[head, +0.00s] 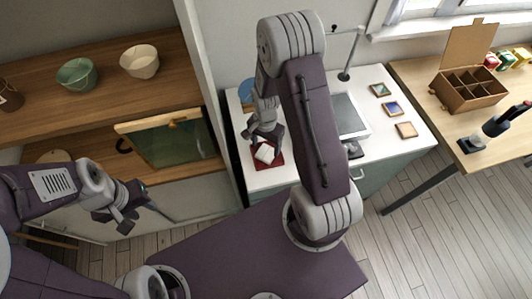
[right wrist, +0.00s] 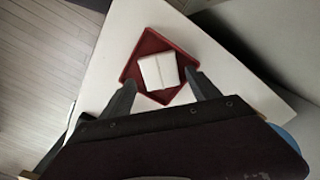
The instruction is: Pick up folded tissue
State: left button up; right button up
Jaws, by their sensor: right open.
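The folded tissue (right wrist: 158,71) is a small white pad lying on a dark red square tray (right wrist: 145,47) on the white counter. In the head view the tissue (head: 264,153) and tray (head: 276,163) are at the counter's left end, partly hidden by my right gripper (head: 265,142). My right gripper is open above the tray. In the right wrist view its two fingertips (right wrist: 160,82) stand apart, one on each side of the tissue's near end. I cannot tell whether they touch the tissue. My left gripper (head: 140,212) hangs away from the counter, in front of the shelf; its jaw opening is unclear.
A monitor (head: 350,115), a lamp (head: 345,74) and several small framed tiles (head: 392,108) stand on the counter. A wooden shelf (head: 100,90) with bowls is at left. A table (head: 450,135) with a divided box (head: 470,92) is at right.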

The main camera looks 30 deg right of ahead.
aim_at(266, 152)
jog(key=f, duration=0.3)
jog(key=shift+d+f, duration=0.15)
jog(key=shift+d, duration=0.05)
jog(key=shift+w+f, duration=0.15)
jog(key=shift+f, duration=0.3)
jog(key=c, duration=1.2)
jog(key=shift+r, duration=0.55)
jog(key=shift+c, duration=0.2)
notch_tip(266, 152, up, 3)
jog(key=shift+f, duration=0.1)
jog(key=s+d+r, duration=0.3)
jog(key=d+r, duration=0.4)
jog(key=d, duration=0.4)
jog(key=shift+r+b, duration=0.15)
jog(key=shift+b, duration=0.15)
jog(key=shift+d, duration=0.1)
